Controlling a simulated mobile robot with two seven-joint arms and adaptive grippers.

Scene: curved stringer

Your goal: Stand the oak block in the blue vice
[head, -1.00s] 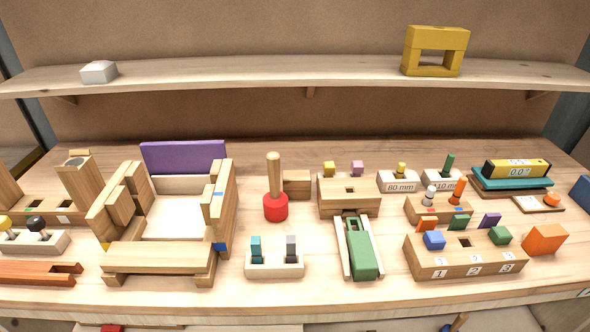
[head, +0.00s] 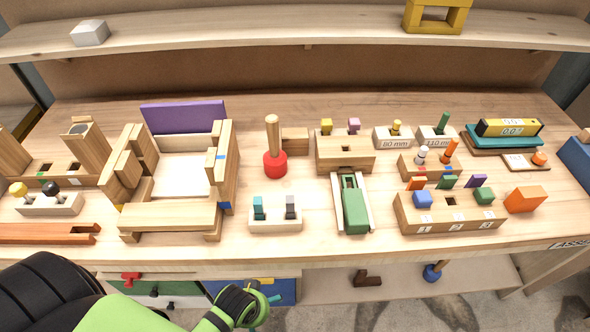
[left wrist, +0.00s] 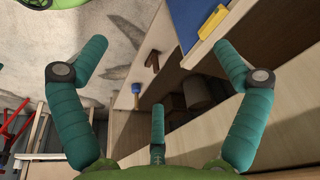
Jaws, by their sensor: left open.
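My left gripper (head: 265,298) is low at the front of the bench, in front of the drawers and below the bench top. In the left wrist view its teal fingers (left wrist: 160,62) are spread wide with nothing between them. A blue body (head: 577,158), cut off at the right edge, may be the blue vice; a small wooden piece shows at its top. I cannot tell which wooden piece is the oak block; a plain wooden block (head: 295,139) lies behind the red mallet (head: 275,160). My right gripper is not in view.
The bench top (head: 325,250) is crowded with wooden fixtures, including a numbered block (head: 450,215) and a frame with a purple panel (head: 184,116). A lower shelf (head: 400,285) holds a blue-headed mallet (head: 432,273) and a brown bracket (head: 366,279). A blue drawer front (head: 285,290) is near my gripper.

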